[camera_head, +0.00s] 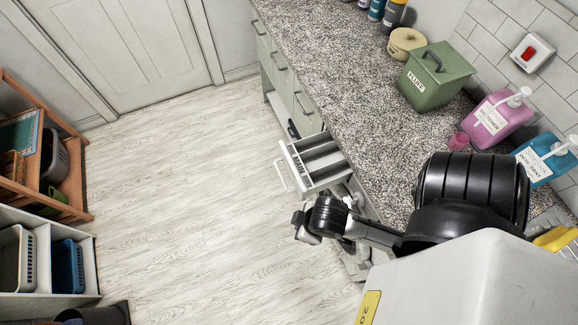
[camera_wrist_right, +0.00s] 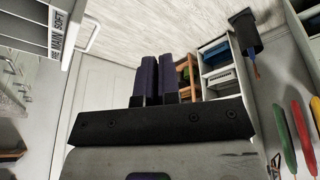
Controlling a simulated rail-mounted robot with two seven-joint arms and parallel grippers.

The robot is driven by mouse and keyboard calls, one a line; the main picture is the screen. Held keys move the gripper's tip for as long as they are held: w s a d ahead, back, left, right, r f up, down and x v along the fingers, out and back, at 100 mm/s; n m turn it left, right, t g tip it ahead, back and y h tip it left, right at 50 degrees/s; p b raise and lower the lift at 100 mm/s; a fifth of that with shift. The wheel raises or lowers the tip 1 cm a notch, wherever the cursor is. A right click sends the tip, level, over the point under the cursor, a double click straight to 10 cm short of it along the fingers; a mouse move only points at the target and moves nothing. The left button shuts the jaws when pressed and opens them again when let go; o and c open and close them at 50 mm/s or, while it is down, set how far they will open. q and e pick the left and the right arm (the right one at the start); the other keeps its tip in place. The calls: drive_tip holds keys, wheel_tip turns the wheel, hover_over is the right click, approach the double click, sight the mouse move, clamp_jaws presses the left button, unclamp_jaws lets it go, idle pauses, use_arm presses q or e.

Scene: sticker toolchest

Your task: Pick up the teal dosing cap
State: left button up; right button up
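I cannot make out a teal dosing cap in either view. A teal bottle with a white pump (camera_head: 545,160) stands on the counter at the right. A pink cap (camera_head: 458,140) sits on the counter beside the pink pump bottle (camera_head: 495,118). My right arm reaches over the counter edge, and its wrist end hangs in front of the open drawer (camera_head: 312,160). In the right wrist view my right gripper (camera_wrist_right: 163,75) has its two dark fingers close together, with nothing visible between them. My left gripper is in neither view. My arm hides part of the counter.
The open drawer has compartments and a label, which also shows in the right wrist view (camera_wrist_right: 60,25). A green FLUFF bin (camera_head: 435,85) and a beige lidded pot (camera_head: 405,43) stand on the counter. Shelves (camera_head: 45,255) are at the left. The floor between is clear.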

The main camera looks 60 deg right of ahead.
drive_tip(key=o, duration=1.5)
drive_tip(key=shift+a, duration=0.2)
drive_tip(key=shift+c, duration=0.2)
drive_tip(key=shift+d, duration=0.2)
